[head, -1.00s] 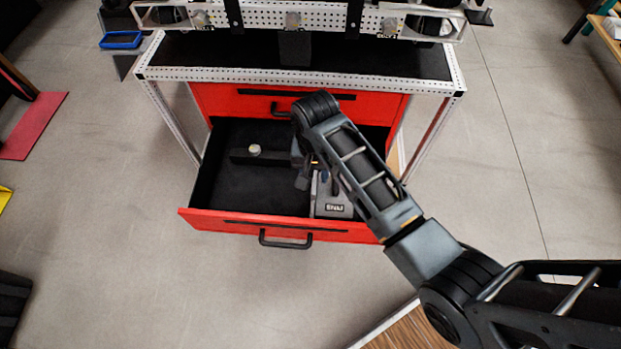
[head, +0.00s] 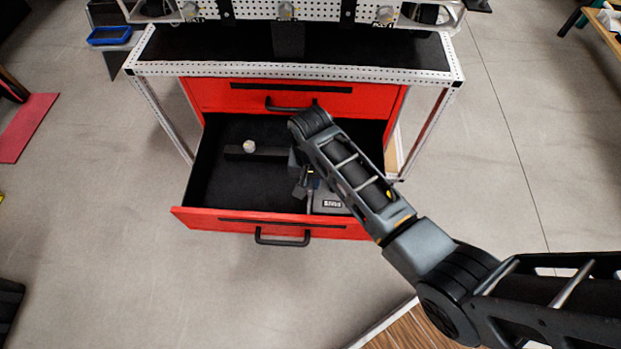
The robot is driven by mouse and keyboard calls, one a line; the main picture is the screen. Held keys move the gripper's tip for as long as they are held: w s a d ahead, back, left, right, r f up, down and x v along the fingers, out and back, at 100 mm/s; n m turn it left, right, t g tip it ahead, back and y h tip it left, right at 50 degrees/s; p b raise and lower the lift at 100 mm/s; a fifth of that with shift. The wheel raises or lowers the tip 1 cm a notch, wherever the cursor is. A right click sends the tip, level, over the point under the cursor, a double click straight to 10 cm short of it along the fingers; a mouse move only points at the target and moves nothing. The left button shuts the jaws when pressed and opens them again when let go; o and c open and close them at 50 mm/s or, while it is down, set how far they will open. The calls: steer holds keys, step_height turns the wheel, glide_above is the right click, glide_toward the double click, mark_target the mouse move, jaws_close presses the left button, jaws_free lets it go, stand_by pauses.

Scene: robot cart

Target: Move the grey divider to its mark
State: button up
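In the head view, the open lower drawer (head: 215,195) of the red cart holds a dark bar (head: 236,152) lying crosswise, with a pale round knob (head: 249,146) on it. This bar may be the grey divider; its right end passes behind my arm. A grey labelled box (head: 330,207) sits at the drawer's front right, partly covered by my arm. My gripper (head: 304,188) points down into the drawer, just left of the box and right of the knob. My wrist hides most of it, so its fingers and any contact are unclear. I cannot make out a mark.
The upper red drawer (head: 320,97) is shut. The cart's black top (head: 210,45) lies above it, with a perforated white rail (head: 330,10) behind. The open drawer's red front (head: 220,222) and side walls surround my gripper. The drawer's left floor looks clear.

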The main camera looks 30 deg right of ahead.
jaws_close()
steer(key=w+a, duration=0.2)
steer(key=a, duration=0.1)
steer(key=w+a+b, duration=0.1)
steer(key=w+a, duration=0.2)
steer(key=a, duration=0.1)
steer(key=w+a+b, duration=0.1)
steer(key=w+a, duration=0.2)
steer(key=a, duration=0.1)
steer(key=shift+o, duration=2.2)
jaws_free()
step_height(320, 180, up, 8)
steer(key=p, duration=0.3)
steer(key=shift+f, duration=0.1)
